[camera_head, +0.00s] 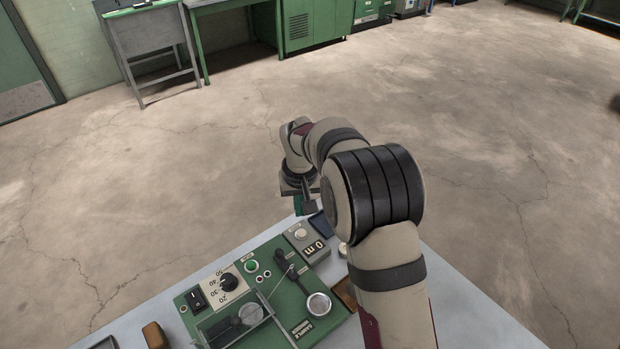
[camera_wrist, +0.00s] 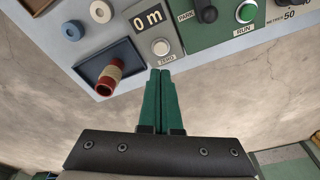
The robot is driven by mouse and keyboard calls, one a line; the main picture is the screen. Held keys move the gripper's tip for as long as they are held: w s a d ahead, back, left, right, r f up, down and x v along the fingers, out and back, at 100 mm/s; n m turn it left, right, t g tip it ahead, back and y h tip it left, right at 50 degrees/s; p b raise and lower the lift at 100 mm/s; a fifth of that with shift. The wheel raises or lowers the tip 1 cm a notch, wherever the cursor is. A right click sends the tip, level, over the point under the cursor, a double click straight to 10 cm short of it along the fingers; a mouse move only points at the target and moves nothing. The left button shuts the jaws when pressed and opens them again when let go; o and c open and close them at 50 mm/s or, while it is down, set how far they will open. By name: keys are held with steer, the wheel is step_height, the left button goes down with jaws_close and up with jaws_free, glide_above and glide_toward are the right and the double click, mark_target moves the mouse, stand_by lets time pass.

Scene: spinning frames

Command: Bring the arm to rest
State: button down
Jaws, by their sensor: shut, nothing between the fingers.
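My gripper (camera_wrist: 161,76) is shut, with its two green fingers together and nothing between them. In the wrist view it points at the table edge near a counter box (camera_wrist: 152,30) that reads "0 m" and has a white ZERO button (camera_wrist: 160,47). In the head view the gripper (camera_head: 300,210) hangs from my bent arm, above the far edge of the table (camera_head: 463,318).
A green machine panel (camera_head: 275,262) with a dial, switch and knobs stands on the table. In the wrist view a dark blue tray (camera_wrist: 90,66) holds a red and cream spool (camera_wrist: 108,77). A brown block (camera_head: 155,335) lies at left. Open floor surrounds the table.

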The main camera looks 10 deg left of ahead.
steer(key=s+d+r+m, duration=0.3)
steer(key=s+d+r, duration=0.4)
steer(key=s+r, duration=0.1)
steer(key=s+d+r+m+g, duration=0.1)
steer(key=s+d, duration=0.3)
steer(key=s, duration=0.9)
steer(key=s+d+r+m+g+y, duration=0.1)
steer(key=s+d+m, duration=0.3)
steer(key=s, duration=0.9)
steer(key=shift+r+m, duration=0.3)
steer(key=shift+r, duration=0.1)
